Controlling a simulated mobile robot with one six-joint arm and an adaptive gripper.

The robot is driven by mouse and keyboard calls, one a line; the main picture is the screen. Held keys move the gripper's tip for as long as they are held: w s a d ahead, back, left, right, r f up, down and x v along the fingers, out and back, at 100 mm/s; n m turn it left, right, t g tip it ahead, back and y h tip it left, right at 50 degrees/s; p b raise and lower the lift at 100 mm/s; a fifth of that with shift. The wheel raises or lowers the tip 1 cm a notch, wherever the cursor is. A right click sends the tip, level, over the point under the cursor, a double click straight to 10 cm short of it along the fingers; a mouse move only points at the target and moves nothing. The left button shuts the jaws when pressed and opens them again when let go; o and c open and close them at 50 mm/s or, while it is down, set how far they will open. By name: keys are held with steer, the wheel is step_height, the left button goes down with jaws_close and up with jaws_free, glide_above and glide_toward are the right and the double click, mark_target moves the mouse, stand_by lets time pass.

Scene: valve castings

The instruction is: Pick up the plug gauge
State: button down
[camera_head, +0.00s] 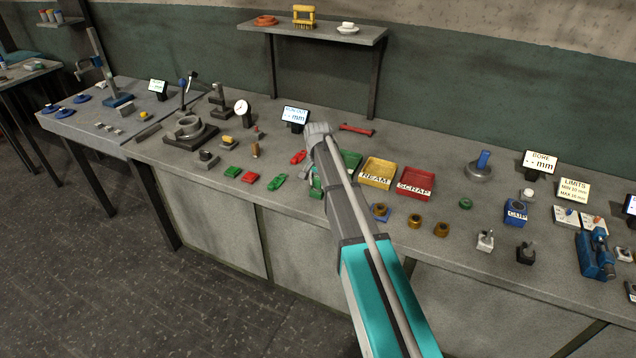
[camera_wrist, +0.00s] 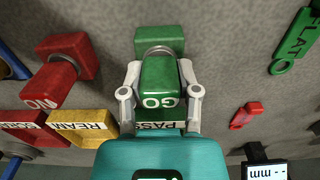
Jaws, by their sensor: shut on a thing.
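The plug gauge (camera_wrist: 161,80) is a green block lettered GO, with a metal collar and a second green part beyond it in the wrist view. My gripper (camera_wrist: 160,92) is shut on it, one pale finger against each side. I cannot tell whether the gauge touches the bench. A red piece lettered NO (camera_wrist: 66,70) lies to the left in the wrist view, apart from my fingers.
Beside my arm are a green tray (camera_head: 351,160), a yellow REAM tray (camera_head: 376,184) and a red SCRAP tray (camera_head: 414,193). A green tag (camera_wrist: 292,48) and a small red piece (camera_wrist: 245,115) lie at right in the wrist view. The RUNOUT display (camera_head: 295,115) stands behind.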

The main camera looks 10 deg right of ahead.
steer(key=shift+r+p, duration=1.45)
steer(key=shift+r, duration=0.1)
steer(key=s+d+r+p, duration=0.2)
steer(key=s+r+p, duration=0.7)
steer(key=s, duration=0.5)
steer(key=shift+r+p, duration=0.35)
steer(key=shift+p, duration=0.05)
steer(key=shift+f+b, duration=0.6)
steer(key=shift+b, duration=0.05)
steer(key=shift+a, duration=0.15)
